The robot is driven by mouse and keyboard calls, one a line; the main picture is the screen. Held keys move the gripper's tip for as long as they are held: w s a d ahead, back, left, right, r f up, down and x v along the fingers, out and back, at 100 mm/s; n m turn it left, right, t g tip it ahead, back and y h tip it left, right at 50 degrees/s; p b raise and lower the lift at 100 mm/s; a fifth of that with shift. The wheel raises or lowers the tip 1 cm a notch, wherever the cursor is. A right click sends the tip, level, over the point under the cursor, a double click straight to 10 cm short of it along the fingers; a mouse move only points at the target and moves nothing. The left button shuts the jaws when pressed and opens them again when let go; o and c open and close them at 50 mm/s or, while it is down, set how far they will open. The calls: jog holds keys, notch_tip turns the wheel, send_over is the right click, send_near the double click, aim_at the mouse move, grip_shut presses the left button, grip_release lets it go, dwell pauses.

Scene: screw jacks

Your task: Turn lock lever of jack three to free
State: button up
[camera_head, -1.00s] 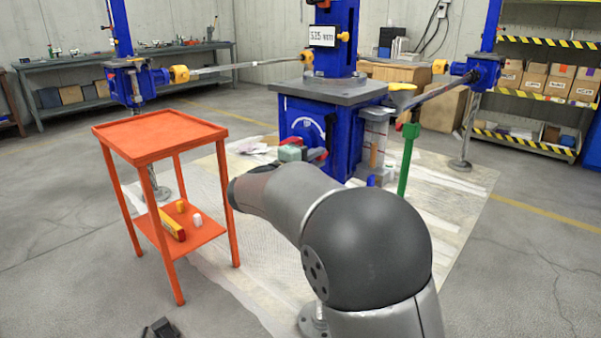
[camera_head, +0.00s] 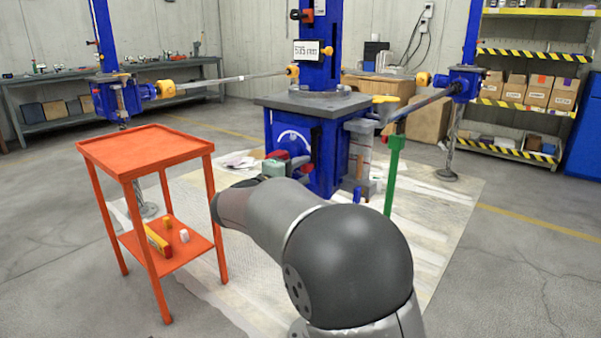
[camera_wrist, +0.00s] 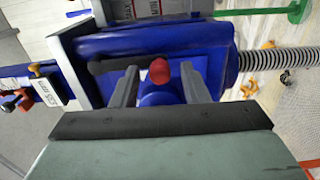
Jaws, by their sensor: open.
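A blue jack (camera_head: 325,150) with a grey top plate stands at the centre of the head view, with a white dial arc on its face. In the wrist view its blue housing (camera_wrist: 205,45) fills the upper middle. A red-tipped lever (camera_wrist: 160,70) with a blue hub stands out from it, beside a dark bar (camera_wrist: 110,65). My gripper (camera_wrist: 160,82) is open, one finger on each side of the red tip. I cannot tell whether either finger touches it. In the head view my gripper is small and partly hidden, close to the jack's lower front.
An orange table (camera_head: 145,148) stands left of my arm, with small items on its lower shelf. A green post (camera_head: 394,170) stands right of the jack. Shafts run from the centre to blue side jacks. A grooved screw (camera_wrist: 280,58) shows in the wrist view.

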jog(key=p+v, duration=0.2)
jog(key=v, duration=1.5)
jog(key=shift+a, duration=0.1)
